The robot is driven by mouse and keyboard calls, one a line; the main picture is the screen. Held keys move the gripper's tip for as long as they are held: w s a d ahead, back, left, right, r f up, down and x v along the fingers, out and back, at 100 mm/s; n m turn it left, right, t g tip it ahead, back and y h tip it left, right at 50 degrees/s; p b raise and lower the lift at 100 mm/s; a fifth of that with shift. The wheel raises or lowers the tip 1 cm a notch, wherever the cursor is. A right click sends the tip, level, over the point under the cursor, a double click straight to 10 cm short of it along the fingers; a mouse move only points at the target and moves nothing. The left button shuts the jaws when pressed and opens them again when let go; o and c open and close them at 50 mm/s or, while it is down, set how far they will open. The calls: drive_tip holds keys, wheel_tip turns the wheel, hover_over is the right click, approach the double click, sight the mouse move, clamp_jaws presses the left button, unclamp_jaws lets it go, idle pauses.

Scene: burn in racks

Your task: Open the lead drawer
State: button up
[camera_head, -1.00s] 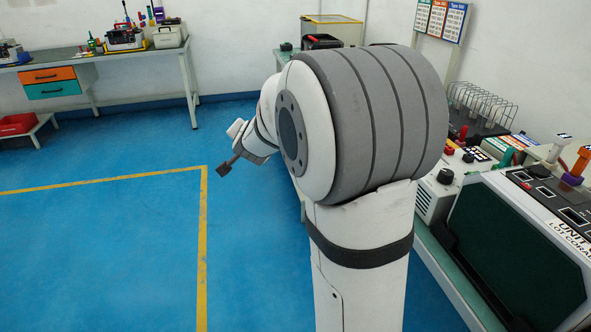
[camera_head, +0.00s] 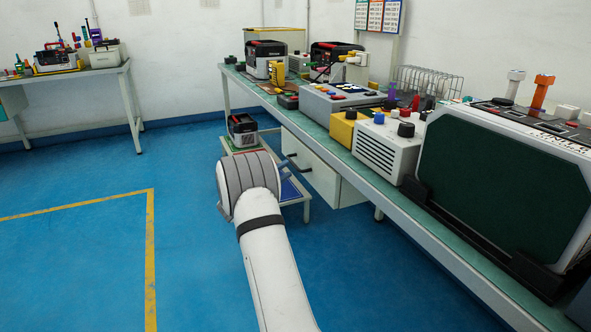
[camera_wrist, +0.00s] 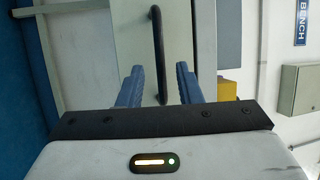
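A pale drawer front (camera_wrist: 127,35) with a long black bar handle (camera_wrist: 157,45) fills the upper middle of the wrist view. My gripper (camera_wrist: 159,72) is open, its two blue fingers apart, one on each side of the handle in the picture. I cannot tell whether the fingertips reach around the handle or stop short of it. In the head view, a white drawer unit (camera_head: 326,172) hangs under the right bench, with dark handles on its left side. No label reading "lead" is legible.
The long bench (camera_head: 408,204) carries several instruments, including a dark-screened unit (camera_head: 500,185). A low stand (camera_head: 297,190) with a small device (camera_head: 243,130) is beside the drawer unit. The blue floor at left is clear. A grey wall box (camera_wrist: 300,90) shows in the wrist view.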

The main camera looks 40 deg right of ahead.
sight(294, 165)
drive_tip(key=b+x, duration=0.1)
drive_tip(key=x, duration=0.4)
clamp_jaws()
idle(0.5)
